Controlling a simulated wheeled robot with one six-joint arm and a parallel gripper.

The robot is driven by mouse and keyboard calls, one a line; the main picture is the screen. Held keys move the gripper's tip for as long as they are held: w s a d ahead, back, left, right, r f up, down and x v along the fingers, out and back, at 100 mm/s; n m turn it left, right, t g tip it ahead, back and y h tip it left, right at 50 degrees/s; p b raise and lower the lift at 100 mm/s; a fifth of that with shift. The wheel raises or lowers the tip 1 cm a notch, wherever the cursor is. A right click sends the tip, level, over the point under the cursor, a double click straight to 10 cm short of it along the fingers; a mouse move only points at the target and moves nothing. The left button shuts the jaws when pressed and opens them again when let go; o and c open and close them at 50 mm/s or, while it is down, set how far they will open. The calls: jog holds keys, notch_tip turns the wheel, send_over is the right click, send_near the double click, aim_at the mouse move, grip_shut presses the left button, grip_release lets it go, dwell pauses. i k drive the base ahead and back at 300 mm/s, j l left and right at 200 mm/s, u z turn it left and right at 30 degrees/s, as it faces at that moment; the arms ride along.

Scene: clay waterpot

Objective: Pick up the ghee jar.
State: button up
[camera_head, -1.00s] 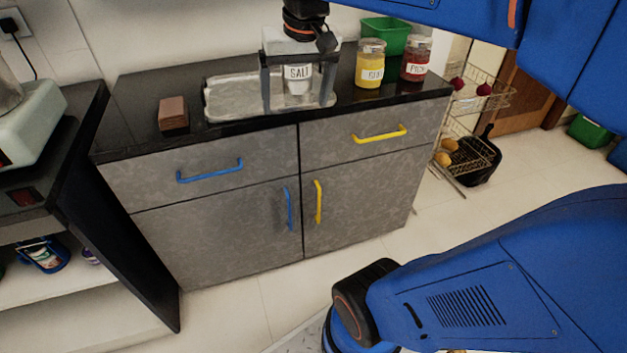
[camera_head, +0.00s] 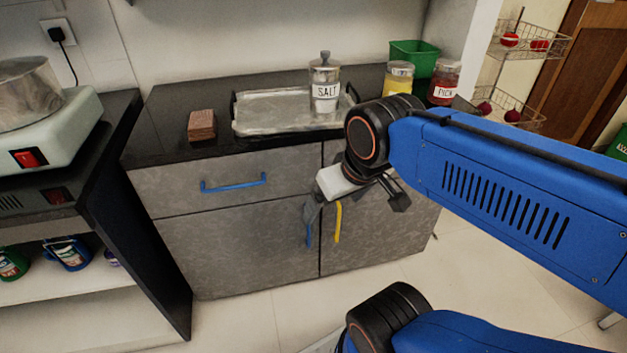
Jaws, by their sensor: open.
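The ghee jar (camera_head: 398,78) is a clear jar with yellow contents and a pale lid. It stands on the black counter, left of the red pickle jar (camera_head: 444,82). My arm hides its lower part and label. My gripper (camera_head: 355,213) is open and empty, fingers pointing down, in front of the cabinet doors and below the counter top. It is apart from the ghee jar, lower and to its left in the picture.
A salt jar (camera_head: 325,88) stands on a silver tray (camera_head: 270,114). A brown block (camera_head: 202,125) lies left of the tray, and a green bin (camera_head: 414,56) stands behind the jars. A stove (camera_head: 52,125) with a pot is at the left.

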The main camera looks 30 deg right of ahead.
aim_at(398, 76)
jog(key=l, duration=1.2)
jog(key=i+l, duration=0.1)
jog(key=l, duration=1.05)
